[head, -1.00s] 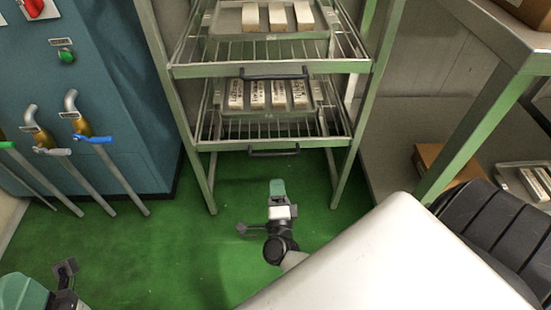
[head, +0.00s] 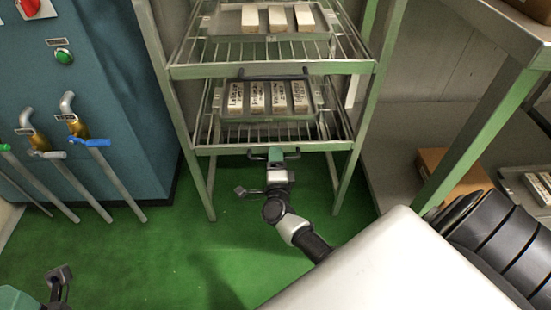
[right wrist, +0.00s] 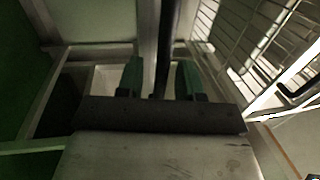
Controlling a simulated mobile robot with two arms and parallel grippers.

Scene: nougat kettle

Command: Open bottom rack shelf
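The bottom rack shelf (head: 215,140) is a wire shelf in a green metal frame, pushed in, with a tray (head: 262,115) of labelled bars on it. Its dark handle (head: 258,154) sits on the front edge. My right gripper (head: 276,155) is at this handle. In the right wrist view the handle bar (right wrist: 167,45) runs between the two green fingers of my right gripper (right wrist: 160,80), with gaps beside it, so the fingers are open around it. My left gripper (head: 60,280) is at the bottom left, away from the rack; its fingers are unclear.
An upper shelf (head: 200,70) with its own handle and tray is above. A blue cabinet (head: 120,110) with pipes and valves stands left. A metal table (head: 490,110) stands right, with a cardboard box (head: 450,170) beneath. Green floor is clear below the rack.

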